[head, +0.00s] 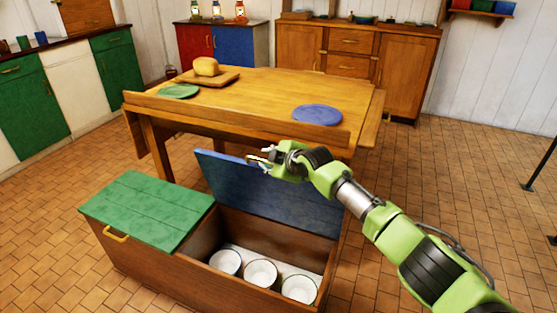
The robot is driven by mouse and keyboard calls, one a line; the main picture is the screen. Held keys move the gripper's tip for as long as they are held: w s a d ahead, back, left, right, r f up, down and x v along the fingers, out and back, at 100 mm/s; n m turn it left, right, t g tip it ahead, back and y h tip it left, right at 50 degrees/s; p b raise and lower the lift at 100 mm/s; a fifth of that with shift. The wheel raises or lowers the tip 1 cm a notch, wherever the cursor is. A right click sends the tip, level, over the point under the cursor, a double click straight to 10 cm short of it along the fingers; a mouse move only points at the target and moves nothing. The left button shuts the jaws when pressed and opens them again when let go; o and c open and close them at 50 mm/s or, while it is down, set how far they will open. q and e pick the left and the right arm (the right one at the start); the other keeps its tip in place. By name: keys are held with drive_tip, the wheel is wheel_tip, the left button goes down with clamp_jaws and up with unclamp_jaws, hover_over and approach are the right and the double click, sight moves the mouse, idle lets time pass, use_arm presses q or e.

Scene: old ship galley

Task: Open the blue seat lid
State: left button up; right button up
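The blue seat lid (235,182) stands raised, tilted up at the back of the right part of the wooden bench. The compartment (232,222) below it is uncovered. My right gripper (260,159) is at the lid's upper edge, in front of its blue face. The fingertips are small and overlap the lid, so I cannot tell whether they hold it or are apart from it. My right arm hides part of the lid's right side. My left gripper is not in view.
Several white bowls, one in the middle (260,272), stand in the compartment. The green lid (150,208) beside it is shut. The wooden table (260,88), with a blue plate (317,114), is close behind the raised lid.

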drive_tip(key=v, duration=1.1)
drive_tip(key=shift+s, duration=0.15)
